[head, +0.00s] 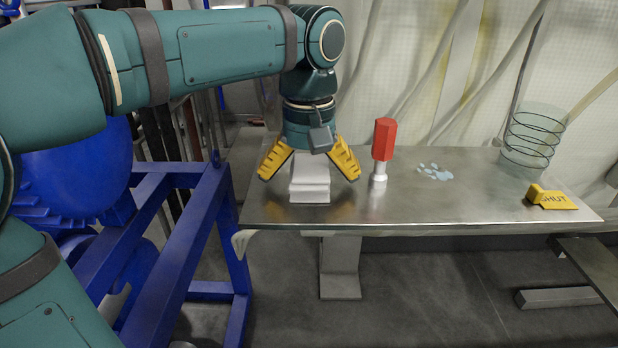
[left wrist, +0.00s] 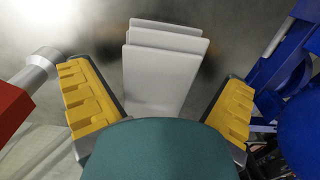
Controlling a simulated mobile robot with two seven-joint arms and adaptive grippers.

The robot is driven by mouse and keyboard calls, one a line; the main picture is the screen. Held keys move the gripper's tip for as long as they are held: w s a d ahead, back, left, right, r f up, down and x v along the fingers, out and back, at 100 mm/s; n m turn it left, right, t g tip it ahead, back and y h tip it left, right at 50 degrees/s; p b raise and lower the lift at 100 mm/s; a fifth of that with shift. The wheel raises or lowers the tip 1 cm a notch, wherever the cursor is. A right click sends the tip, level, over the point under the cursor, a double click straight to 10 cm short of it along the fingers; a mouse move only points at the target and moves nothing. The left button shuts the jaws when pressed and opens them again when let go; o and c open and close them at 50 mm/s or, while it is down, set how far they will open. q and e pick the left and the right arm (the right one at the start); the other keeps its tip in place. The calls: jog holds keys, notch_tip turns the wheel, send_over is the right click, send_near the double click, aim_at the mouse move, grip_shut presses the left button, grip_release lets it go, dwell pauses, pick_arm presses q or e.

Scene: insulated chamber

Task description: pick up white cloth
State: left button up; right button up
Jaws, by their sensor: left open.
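The white cloth (head: 310,180) lies as a folded stack near the left end of the metal table. It also shows in the left wrist view (left wrist: 160,75), between the two yellow fingers. My left gripper (head: 308,176) points down over the cloth, with one finger on each side of it. Its fingers are open, with a gap between each finger and the cloth. It also shows in the left wrist view (left wrist: 160,112). The palm hides part of the cloth. My right gripper is not in view.
A red-handled tool (head: 383,148) stands upright close to the right of the gripper. Pale blue fragments (head: 434,172), a wire-ringed glass cylinder (head: 530,138) and a yellow tag (head: 552,199) are farther right on the table (head: 450,205). A blue frame (head: 190,235) stands left of the table.

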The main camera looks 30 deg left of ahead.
aim_at(309, 167)
pick_arm(q)
jog(key=c, duration=1.2)
jog(key=shift+o, duration=0.2)
notch_tip(309, 167, up, 9)
jog(key=p, duration=0.2)
jog(key=shift+p, duration=0.3)
jog(key=shift+r, duration=0.5)
